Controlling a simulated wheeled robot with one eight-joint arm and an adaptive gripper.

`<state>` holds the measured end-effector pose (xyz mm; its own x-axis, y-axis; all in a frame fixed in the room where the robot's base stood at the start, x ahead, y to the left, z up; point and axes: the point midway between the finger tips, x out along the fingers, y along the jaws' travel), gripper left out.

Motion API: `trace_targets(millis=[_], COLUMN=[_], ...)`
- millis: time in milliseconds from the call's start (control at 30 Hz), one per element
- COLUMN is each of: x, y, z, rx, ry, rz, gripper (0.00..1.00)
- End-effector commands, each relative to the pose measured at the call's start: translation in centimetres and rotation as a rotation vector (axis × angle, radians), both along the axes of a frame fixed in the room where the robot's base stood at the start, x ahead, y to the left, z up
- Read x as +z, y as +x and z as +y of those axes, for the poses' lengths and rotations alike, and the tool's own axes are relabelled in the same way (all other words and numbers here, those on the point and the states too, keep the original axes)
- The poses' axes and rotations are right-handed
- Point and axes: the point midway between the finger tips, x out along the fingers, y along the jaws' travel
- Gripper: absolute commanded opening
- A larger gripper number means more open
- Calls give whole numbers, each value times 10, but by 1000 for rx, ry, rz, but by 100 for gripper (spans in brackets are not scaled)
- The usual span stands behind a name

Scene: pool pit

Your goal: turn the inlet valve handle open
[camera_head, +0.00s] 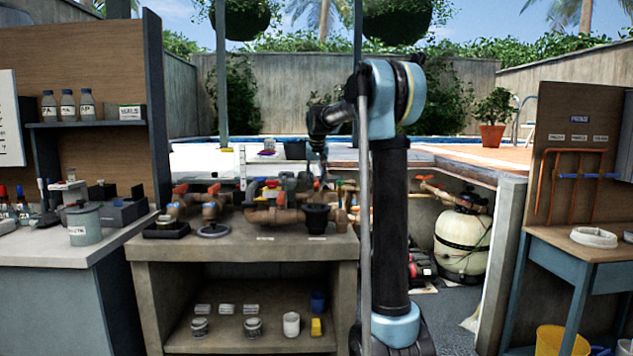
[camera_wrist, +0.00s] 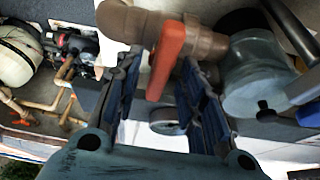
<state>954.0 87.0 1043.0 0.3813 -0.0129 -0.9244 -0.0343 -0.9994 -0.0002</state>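In the wrist view an orange-red valve handle (camera_wrist: 168,58) stands on a brown pipe fitting (camera_wrist: 128,20). My gripper (camera_wrist: 161,68) has its two dark blue fingers apart, one on each side of the handle. Clear gaps show beside the handle, and I cannot see contact. In the head view my gripper (camera_head: 320,180) is small and dark, pointing down over the right part of the pipework on the bench. Several red valve handles show there, including one at the left (camera_head: 180,188). I cannot read which handle is labelled inlet.
A grey-blue cylindrical body (camera_wrist: 255,75) stands close right of the handle in the wrist view. A black strainer pot (camera_head: 316,218) sits at the front of the bench (camera_head: 230,253). A cream filter tank (camera_head: 463,242) stands in the pit at the right.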

Motion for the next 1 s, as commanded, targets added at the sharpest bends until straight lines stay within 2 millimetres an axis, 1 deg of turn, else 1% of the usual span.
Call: trace_targets(millis=[233, 267, 300, 400, 767, 1000], x=[0, 0, 0, 0, 0, 0], y=[0, 0, 0, 0, 0, 0], z=[0, 0, 0, 0, -1, -2], rx=[0, 0, 0, 0, 22, 131], ry=[0, 0, 0, 0, 0, 1], rz=[0, 0, 0, 0, 0, 0], gripper=[37, 30, 21, 0, 0, 0])
